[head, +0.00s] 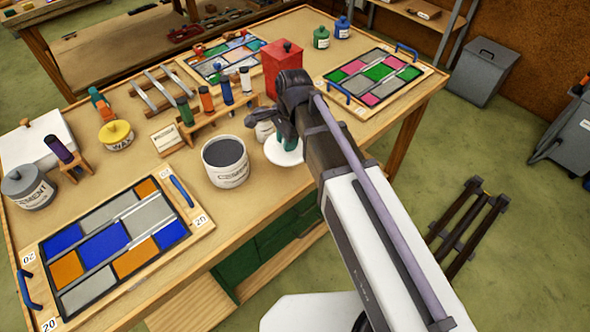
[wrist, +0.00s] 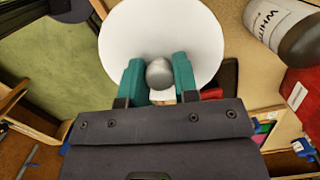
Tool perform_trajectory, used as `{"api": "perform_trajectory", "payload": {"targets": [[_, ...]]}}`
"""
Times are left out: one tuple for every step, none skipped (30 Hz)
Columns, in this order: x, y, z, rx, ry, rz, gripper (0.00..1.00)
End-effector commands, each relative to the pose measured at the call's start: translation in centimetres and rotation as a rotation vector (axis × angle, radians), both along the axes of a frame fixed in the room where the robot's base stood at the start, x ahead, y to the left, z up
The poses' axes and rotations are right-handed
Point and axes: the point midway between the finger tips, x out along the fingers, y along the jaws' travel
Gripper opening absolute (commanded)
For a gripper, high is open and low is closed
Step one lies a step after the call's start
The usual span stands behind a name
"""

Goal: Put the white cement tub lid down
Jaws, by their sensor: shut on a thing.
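The white cement tub lid (wrist: 160,28) is a round white disc with a silver-grey knob (wrist: 160,73). My gripper (wrist: 158,66) is shut on that knob, with a teal finger on each side. In the head view the lid (head: 283,156) lies below my gripper (head: 288,142), near the table's front edge; I cannot tell whether it touches the table. An open tub (head: 225,166) with dark grey contents stands left of the lid. In the wrist view a tub labelled WHITE (wrist: 272,20) is at upper right. A smaller pale tub (head: 264,130) is partly hidden behind my gripper.
A red canister (head: 282,70) stands behind my gripper. A rack of coloured bottles (head: 215,118) is behind the open tub. Leaded panels lie at front left (head: 115,240) and back right (head: 373,78). Bare tabletop (head: 245,205) shows between the open tub and front edge.

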Motion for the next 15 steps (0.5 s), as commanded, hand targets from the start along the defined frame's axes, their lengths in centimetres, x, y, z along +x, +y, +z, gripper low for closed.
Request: {"api": "perform_trajectory", "payload": {"targets": [[0.0,0.0,-1.5,0.000,0.000,-0.001,0.05],[0.0,0.0,-2.3,0.000,0.000,-0.001,0.05],[0.0,0.0,-3.4,0.000,0.000,-0.001,0.05],[0.0,0.0,-4.3,0.000,0.000,-0.001,0.05],[0.0,0.0,-5.1,0.000,0.000,-0.001,0.05],[0.0,0.0,-5.9,0.000,0.000,-0.002,0.05],[0.0,0.0,-6.4,0.000,0.000,-0.002,0.05],[0.0,0.0,-6.6,0.000,0.000,-0.002,0.05],[0.0,0.0,-6.6,0.000,0.000,-0.002,0.05],[0.0,0.0,-6.4,0.000,0.000,-0.002,0.05],[0.0,0.0,-6.3,0.000,0.000,-0.002,0.05],[0.0,0.0,-6.5,0.000,0.000,-0.002,0.05],[0.0,0.0,-6.9,0.000,0.000,-0.002,0.05],[0.0,0.0,-7.5,0.000,0.000,-0.003,0.05],[0.0,0.0,-8.5,0.000,0.000,-0.003,0.05]]}}
